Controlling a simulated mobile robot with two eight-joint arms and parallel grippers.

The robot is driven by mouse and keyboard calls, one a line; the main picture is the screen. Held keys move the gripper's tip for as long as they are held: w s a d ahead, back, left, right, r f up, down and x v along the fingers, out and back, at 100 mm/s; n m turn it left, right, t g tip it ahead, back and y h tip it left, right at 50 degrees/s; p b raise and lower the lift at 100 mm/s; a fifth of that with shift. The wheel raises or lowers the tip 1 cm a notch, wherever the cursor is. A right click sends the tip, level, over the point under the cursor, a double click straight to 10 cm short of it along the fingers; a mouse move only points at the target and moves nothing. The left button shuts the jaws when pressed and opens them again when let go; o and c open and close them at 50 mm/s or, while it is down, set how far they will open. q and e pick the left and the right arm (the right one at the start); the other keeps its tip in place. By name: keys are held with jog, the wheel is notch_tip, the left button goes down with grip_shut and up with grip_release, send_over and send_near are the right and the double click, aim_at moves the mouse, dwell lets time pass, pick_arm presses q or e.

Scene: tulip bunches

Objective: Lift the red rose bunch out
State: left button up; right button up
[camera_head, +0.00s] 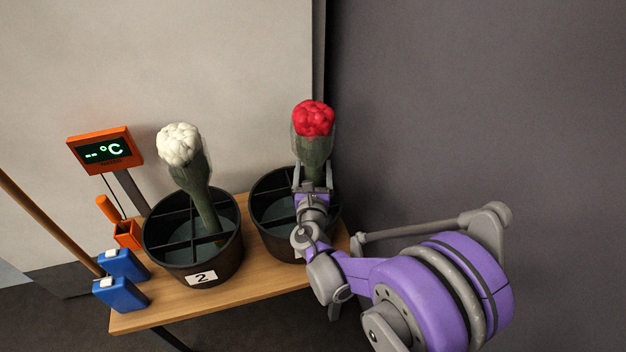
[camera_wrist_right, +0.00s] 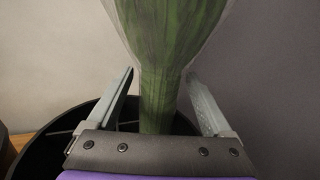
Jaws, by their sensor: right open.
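The red rose bunch (camera_head: 313,119) stands in the right-hand black bucket (camera_head: 262,214), its red heads above a clear wrap and green stems. In the right wrist view its green stems (camera_wrist_right: 160,90) run down between my two fingers. My right gripper (camera_head: 313,170) is at the stems, just above the bucket's rim; it also shows in the right wrist view (camera_wrist_right: 160,88). It is open, with one finger on each side of the stems and a gap on both sides. The lower stems are hidden behind my gripper and arm. My left gripper is not in view.
A white bunch (camera_head: 180,146) leans in the black bucket labelled 2 (camera_head: 196,276), close on the left. Both stand on a wooden table (camera_head: 250,287). An orange °C display (camera_head: 104,150) and two blue items (camera_head: 122,264) are at the left. A dark wall (camera_head: 480,110) is at the right.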

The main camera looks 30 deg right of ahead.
aim_at(312, 128)
jog(key=shift+c, duration=0.3)
grip_shut()
dwell(0.3)
notch_tip(312, 128, up, 10)
jog(key=p, duration=0.3)
